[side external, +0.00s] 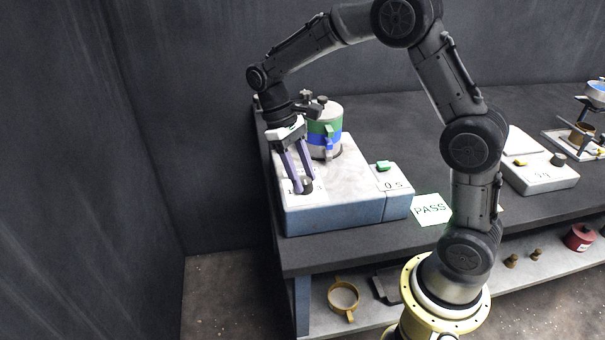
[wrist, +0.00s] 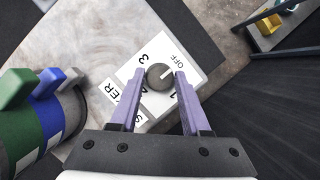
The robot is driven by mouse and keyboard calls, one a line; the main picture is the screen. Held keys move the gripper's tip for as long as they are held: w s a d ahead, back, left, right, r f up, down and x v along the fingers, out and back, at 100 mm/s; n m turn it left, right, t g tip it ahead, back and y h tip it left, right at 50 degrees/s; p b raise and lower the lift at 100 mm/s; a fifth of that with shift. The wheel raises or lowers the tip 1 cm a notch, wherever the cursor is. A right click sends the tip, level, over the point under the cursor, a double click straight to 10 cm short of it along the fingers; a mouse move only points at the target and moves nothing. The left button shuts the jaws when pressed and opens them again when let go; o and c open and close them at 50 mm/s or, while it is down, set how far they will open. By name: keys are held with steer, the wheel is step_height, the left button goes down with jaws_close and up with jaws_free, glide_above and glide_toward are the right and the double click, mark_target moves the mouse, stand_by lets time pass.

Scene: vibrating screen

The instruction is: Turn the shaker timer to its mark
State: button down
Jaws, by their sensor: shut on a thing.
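The shaker timer is a dark round knob (wrist: 160,79) with a white pointer line, set on a white dial plate (wrist: 141,68). The plate shows OFF, 1 and 3; other lettering is partly covered by my fingers. In the wrist view the pointer points up and right, toward the OFF label. My gripper (side external: 304,185) reaches down to the front left of the shaker's top (side external: 335,187). Its two purple fingers are shut on the knob, one on each side. In the side view the knob is mostly hidden by the fingertips.
A sieve stack with green and blue bands (side external: 325,130) stands close behind my gripper; its clamps or tabs stick out. A box with a green button and a digit display (side external: 392,184) adjoins the shaker. A PASS card (side external: 431,209) lies to its right.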

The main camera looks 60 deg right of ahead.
stand_by(0.3)
steer(key=shift+c, duration=1.9)
jaws_free()
steer(key=v, duration=1.4)
steer(key=shift+s, duration=0.15)
